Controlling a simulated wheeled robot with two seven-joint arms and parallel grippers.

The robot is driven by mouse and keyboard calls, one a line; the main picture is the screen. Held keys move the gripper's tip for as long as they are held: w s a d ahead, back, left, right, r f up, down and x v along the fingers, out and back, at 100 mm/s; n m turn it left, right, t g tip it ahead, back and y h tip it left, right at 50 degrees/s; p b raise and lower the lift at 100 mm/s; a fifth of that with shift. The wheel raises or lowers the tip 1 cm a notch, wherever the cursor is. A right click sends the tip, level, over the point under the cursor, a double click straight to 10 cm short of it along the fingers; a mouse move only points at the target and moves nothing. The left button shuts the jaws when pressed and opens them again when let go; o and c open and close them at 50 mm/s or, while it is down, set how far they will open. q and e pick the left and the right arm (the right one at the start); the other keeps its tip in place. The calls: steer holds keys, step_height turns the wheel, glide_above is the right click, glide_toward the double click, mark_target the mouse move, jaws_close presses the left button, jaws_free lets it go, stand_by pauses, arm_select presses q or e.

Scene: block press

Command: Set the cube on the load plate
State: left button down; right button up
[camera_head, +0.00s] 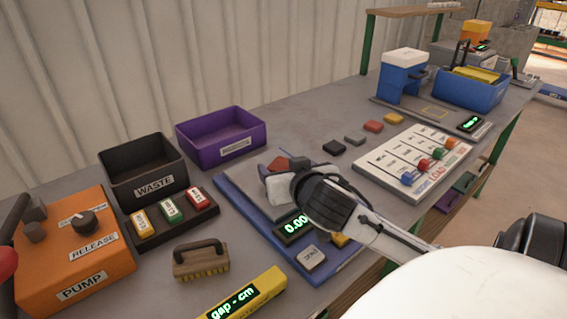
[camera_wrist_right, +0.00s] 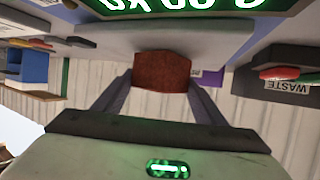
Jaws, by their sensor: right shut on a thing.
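The reddish-brown cube (camera_head: 277,165) is in my right gripper (camera_head: 284,170), over the pale plate of the blue scale. In the right wrist view, which is upside down, the cube (camera_wrist_right: 162,72) sits between the two grey fingers of the gripper (camera_wrist_right: 160,88). The pale plate (camera_wrist_right: 215,40) is close to the cube there; I cannot tell whether they touch. The scale (camera_head: 232,192) has a green display (camera_head: 294,224) reading about 0.00. My white hand and black wrist hide part of the plate. My left gripper is not in view.
A purple bin (camera_head: 221,137) and a black waste bin (camera_head: 143,169) stand behind to the left. An orange pump box (camera_head: 75,255), a brush (camera_head: 200,261) and a yellow gauge (camera_head: 245,294) lie nearer. A slider panel (camera_head: 415,160) and several small blocks are to the right.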

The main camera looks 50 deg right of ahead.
steer(key=shift+f, duration=0.1)
steer(key=o, duration=1.4)
steer(key=shift+c, duration=0.2)
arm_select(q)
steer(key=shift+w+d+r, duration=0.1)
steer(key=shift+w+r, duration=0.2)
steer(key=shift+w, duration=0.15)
